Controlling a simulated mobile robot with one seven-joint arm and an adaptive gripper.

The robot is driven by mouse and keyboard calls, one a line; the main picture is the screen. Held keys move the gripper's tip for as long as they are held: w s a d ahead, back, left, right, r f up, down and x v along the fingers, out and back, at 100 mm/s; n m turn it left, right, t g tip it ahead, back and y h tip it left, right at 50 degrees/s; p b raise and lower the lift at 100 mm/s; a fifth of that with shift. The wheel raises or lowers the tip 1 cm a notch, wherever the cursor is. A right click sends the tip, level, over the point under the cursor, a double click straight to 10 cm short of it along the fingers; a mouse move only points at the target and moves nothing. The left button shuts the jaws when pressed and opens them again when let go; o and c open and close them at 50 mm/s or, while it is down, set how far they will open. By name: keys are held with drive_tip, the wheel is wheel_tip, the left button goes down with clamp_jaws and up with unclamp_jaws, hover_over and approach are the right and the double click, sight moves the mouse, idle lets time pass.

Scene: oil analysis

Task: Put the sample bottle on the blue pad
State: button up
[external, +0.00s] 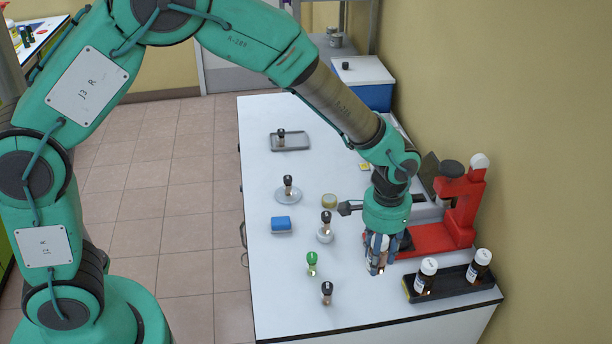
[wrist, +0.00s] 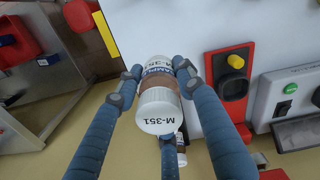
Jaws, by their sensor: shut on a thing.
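My gripper (external: 376,266) is low over the right side of the white table, shut on a sample bottle (external: 378,246). In the wrist view my gripper (wrist: 153,80) has its fingers on both sides of this bottle (wrist: 159,100), which has a white cap marked M-351 and a brown body. I cannot tell whether its base touches the table. A small blue block with a pale edge (external: 281,224) lies left of my gripper; I cannot tell whether it is the blue pad.
A black rack (external: 453,285) with two white-capped bottles stands right of my gripper. A red apparatus (external: 450,222) stands behind it. Several small dark-handled items and a green one (external: 311,263) stand to the left.

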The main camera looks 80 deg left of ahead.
drive_tip(key=shift+n, duration=0.5)
drive_tip(key=s+a, duration=0.3)
drive_tip(key=s, duration=0.1)
drive_tip(key=s+a, duration=0.4)
drive_tip(key=s, duration=0.1)
drive_tip(key=s+a, duration=0.4)
drive_tip(key=shift+s+a+f+p, duration=0.15)
drive_tip(key=shift+s+f+p, duration=0.1)
drive_tip(key=shift+s+p, duration=0.15)
drive_tip(key=shift+c, duration=0.2)
drive_tip(key=s+a, duration=0.2)
drive_tip(key=s, duration=0.7)
drive_tip(key=s+a+f+n, duration=0.1)
drive_tip(key=s+a, duration=0.2)
drive_tip(key=s, duration=0.5)
drive_tip(key=shift+s+a+p, duration=0.15)
drive_tip(key=shift+s+p, duration=0.2)
drive_tip(key=shift+f, duration=0.1)
hover_over(281, 221)
drive_tip(key=shift+w+a+f+b, duration=0.15)
drive_tip(key=shift+f+b, duration=0.25)
drive_tip(key=shift+f, duration=0.4)
drive_tip(key=shift+f, duration=1.75)
drive_tip(key=shift+f+b, duration=0.15)
drive_tip(key=shift+b, duration=0.2)
